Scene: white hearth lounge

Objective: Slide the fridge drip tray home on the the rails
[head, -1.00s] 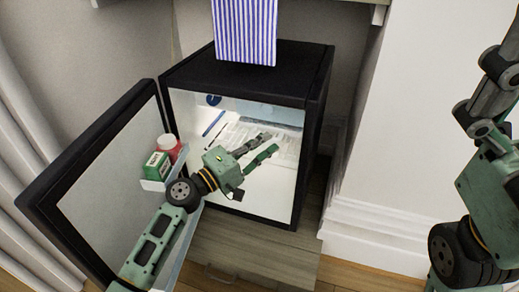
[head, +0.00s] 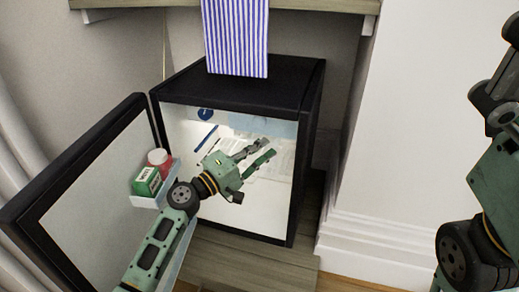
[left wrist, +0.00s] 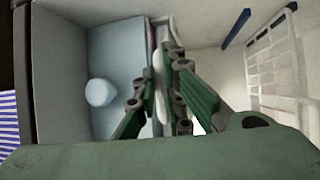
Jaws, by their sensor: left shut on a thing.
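The black mini fridge (head: 240,82) stands open, its lit white inside facing me. My left gripper (head: 257,152) reaches into it at middle height. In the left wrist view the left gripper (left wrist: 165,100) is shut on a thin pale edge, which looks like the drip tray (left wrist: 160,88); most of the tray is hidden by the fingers. A blue rail (left wrist: 236,28) runs along the inner wall, also seen in the head view (head: 206,138). The contact between tray and rails cannot be made out. My right gripper (head: 500,90) is partly cut off at the right edge, away from the fridge.
The fridge door (head: 90,190) is swung open to the left, its shelf holding a green box (head: 146,181) and a red-and-white jar (head: 159,160). A blue-grey panel (left wrist: 118,60) with a round knob and a white wire rack (left wrist: 275,75) are inside.

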